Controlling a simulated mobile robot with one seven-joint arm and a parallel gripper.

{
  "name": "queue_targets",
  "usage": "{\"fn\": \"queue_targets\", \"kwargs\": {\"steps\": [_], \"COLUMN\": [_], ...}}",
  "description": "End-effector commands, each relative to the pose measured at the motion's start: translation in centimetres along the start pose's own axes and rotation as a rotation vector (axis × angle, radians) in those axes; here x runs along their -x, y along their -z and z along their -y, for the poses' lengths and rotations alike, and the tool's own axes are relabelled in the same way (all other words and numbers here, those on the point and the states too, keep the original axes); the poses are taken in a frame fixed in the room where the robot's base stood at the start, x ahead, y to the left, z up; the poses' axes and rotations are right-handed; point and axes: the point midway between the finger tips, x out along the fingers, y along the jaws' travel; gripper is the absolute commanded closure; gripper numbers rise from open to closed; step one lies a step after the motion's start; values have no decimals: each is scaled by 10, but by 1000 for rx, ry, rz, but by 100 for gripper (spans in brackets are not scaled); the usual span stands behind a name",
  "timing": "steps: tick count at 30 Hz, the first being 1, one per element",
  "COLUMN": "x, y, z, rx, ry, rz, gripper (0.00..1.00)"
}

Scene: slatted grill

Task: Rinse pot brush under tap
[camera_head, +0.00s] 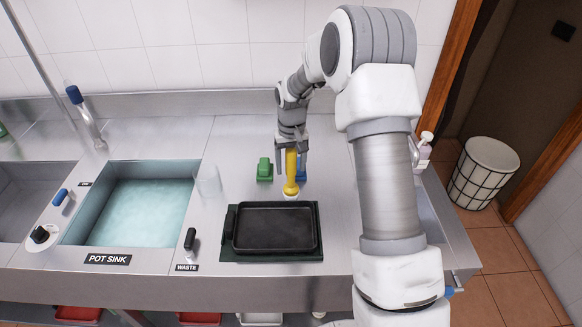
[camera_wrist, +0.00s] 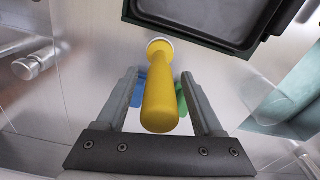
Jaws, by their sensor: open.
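The pot brush (camera_head: 291,172) has a yellow handle and a pale head, and stands upright on the steel counter behind the black tray. My gripper (camera_head: 292,165) is over it with its fingers pointing down, open on either side of the handle. In the wrist view the yellow handle (camera_wrist: 160,103) lies between the two fingers of my gripper (camera_wrist: 160,74), with gaps visible at both sides. The blue-ended tap (camera_head: 86,115) stands behind the pot sink (camera_head: 76,222) at the left, which holds bluish water.
A black tray (camera_head: 236,236) on a dark green mat lies in front of the brush. A green object (camera_head: 264,170) and a blue object (camera_head: 302,168) are close beside it. A clear glass (camera_head: 208,181) and a waste lever (camera_head: 190,239) stand between the sink and tray.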

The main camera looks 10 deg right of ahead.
Motion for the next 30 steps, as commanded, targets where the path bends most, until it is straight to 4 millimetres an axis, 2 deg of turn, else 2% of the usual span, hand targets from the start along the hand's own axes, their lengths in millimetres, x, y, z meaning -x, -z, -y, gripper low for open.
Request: {"fn": "queue_targets", "kwargs": {"steps": [6, 12, 20, 23, 26, 30], "x": [48, 87, 113, 128, 152, 187], "y": [1, 1, -2, -10, -26, -59], "z": [0, 0, 0, 0, 1, 2], "rx": [0, 0, 1, 3, 8, 13], "ry": [0, 0, -1, -6, -14, -27], "rz": [-7, -5, -5, -22, -52, -101], "gripper": [31, 31, 31, 31, 31, 31]}}
